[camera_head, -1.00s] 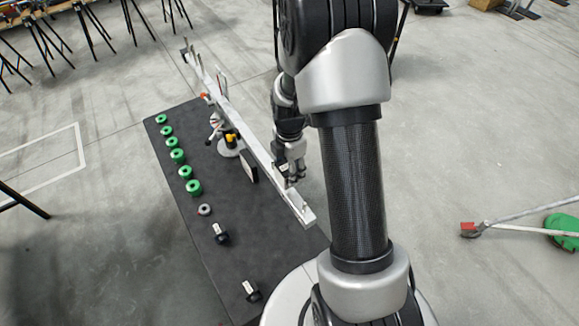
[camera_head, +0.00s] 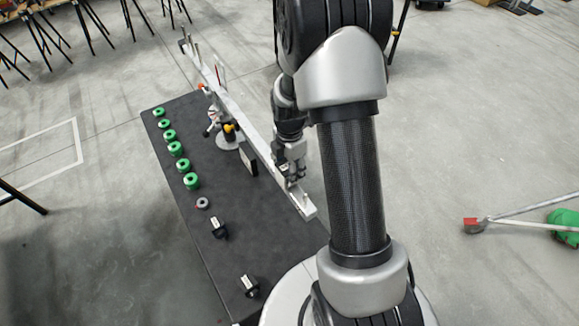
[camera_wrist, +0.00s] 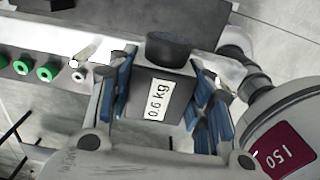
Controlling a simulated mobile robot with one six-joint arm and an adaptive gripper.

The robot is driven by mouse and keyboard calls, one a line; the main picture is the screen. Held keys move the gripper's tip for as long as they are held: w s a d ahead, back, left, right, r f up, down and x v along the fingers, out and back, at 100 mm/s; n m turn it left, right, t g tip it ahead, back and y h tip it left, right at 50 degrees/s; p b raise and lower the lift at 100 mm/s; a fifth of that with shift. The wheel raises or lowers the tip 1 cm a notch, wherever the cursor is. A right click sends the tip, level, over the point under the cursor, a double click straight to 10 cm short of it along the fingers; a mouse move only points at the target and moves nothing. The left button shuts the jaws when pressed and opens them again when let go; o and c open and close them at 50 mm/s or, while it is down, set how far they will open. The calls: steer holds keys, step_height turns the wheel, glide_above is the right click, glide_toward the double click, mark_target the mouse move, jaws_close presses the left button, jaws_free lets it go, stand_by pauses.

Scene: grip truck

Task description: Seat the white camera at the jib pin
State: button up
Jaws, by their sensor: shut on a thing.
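In the wrist view, my gripper (camera_wrist: 160,100) is shut on a dark camera block (camera_wrist: 174,83). It has a round black lens part on top and a white "0.6 kg" label. In the head view, my gripper (camera_head: 292,176) is over the near end of the long pale jib beam (camera_head: 262,142), partly hiding the beam. A pale pin-like piece (camera_wrist: 85,54) shows at the beam in the wrist view. I cannot tell whether the block touches the beam.
Two small black and white blocks (camera_head: 219,227) (camera_head: 249,286) lie on the black table (camera_head: 215,265). Several green discs (camera_head: 192,181) and a grey ring (camera_head: 202,203) line its left side. A dark plate (camera_head: 248,161) stands beside the beam.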

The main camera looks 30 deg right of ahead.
steer(key=shift+f, duration=0.25)
steer(key=o, duration=1)
steer(key=shift+o, duration=0.2)
step_height(320, 180, up, 12)
stand_by(0.4)
